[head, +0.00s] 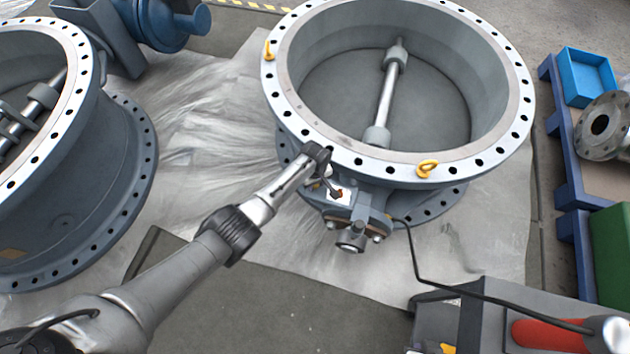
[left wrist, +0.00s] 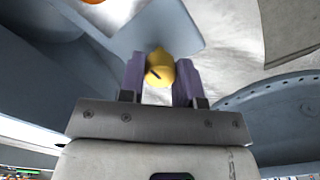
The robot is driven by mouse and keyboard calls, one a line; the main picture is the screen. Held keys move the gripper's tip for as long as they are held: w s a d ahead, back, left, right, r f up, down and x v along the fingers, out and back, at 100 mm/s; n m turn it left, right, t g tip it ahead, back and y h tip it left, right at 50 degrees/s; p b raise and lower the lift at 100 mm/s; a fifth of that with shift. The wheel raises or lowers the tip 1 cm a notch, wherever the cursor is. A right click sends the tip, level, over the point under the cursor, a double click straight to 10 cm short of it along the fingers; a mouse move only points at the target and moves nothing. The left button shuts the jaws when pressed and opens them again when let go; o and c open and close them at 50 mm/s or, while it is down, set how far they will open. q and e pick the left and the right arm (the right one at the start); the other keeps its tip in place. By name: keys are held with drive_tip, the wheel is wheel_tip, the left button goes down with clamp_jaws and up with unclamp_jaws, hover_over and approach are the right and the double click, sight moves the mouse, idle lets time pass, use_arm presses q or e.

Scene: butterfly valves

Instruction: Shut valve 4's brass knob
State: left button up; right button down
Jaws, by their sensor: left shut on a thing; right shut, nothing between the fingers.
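A large grey butterfly valve (head: 300,128) stands in the middle of the head view, with a drilled flange and a disc and shaft inside its bore. A small actuator unit (head: 352,236) sits on its near side. My left gripper (head: 330,186) reaches in from the left to this unit, just below the flange rim. In the left wrist view its two fingers (left wrist: 160,82) are shut on a yellow brass knob (left wrist: 158,66) with a dark slot or mark. The knob is mostly hidden in the head view. No valve number is readable. My right gripper is not in view.
Another large valve (head: 128,190) stands at the left. Yellow eyebolts (head: 427,168) rise from the middle valve's flange. A blue pallet (head: 566,150) holds parts at right.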

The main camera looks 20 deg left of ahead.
use_arm(q)
drive_tip(key=m+p, duration=0.1)
drive_tip(key=m, duration=0.2)
drive_tip(key=shift+r, duration=0.1)
drive_tip(key=m+p, duration=0.1)
drive_tip(key=m, duration=0.8)
drive_tip(key=shift+m+p, duration=0.3)
drive_tip(key=shift+m, duration=2.1)
drive_tip(key=o, duration=0.9)
